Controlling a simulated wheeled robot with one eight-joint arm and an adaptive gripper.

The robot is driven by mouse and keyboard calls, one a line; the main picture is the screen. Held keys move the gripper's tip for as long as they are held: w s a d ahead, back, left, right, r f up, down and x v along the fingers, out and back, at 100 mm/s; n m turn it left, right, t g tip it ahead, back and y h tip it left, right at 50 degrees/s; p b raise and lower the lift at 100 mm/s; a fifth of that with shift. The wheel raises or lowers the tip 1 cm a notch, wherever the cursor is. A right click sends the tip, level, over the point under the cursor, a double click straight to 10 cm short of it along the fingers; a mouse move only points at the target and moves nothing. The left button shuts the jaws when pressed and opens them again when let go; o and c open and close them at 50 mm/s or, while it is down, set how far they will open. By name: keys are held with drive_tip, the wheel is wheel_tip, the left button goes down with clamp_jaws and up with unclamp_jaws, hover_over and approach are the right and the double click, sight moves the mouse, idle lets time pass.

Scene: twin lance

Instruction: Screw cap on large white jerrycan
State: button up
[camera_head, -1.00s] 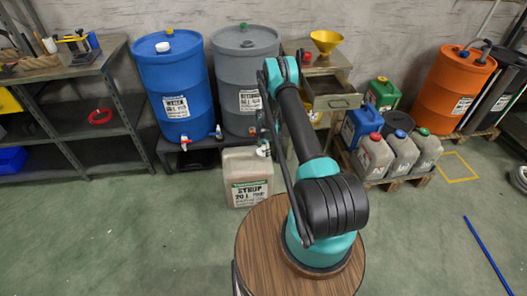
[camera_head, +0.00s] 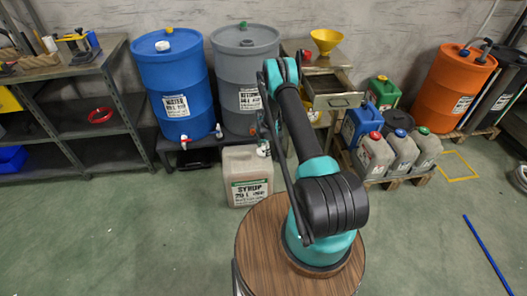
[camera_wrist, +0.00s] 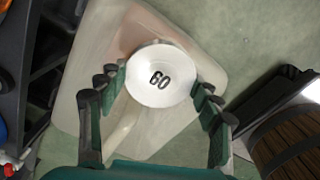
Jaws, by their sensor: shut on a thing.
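The large white jerrycan (camera_head: 247,176) stands on the floor in front of the grey drum, with a "SYRUP" label on its front. In the wrist view its pale translucent top (camera_wrist: 80,75) fills the area under my gripper. My gripper (camera_wrist: 163,92) is shut on a round white cap (camera_wrist: 160,76) marked "60", with a green-padded finger on each side. The cap sits over the jerrycan's top. The neck is hidden beneath the cap, so I cannot tell whether they touch or how the threads sit. In the head view the arm partly hides the gripper and cap.
A blue drum (camera_head: 178,85) and a grey drum (camera_head: 246,75) stand on a low dark stand behind the jerrycan. Smaller jerrycans (camera_head: 400,152) stand on a pallet farther right. Floor at the left front is clear.

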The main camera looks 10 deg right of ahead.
drive_tip(key=shift+f, duration=0.6)
idle(1.1)
drive_tip(key=o, duration=1.4)
drive_tip(key=shift+c, duration=0.2)
drive_tip(key=c, duration=1.4)
drive_tip(key=shift+o, duration=0.2)
drive_tip(key=m, duration=0.5)
drive_tip(key=shift+m, duration=0.3)
drive_tip(key=m, duration=0.9)
drive_tip(key=shift+m, duration=1.7)
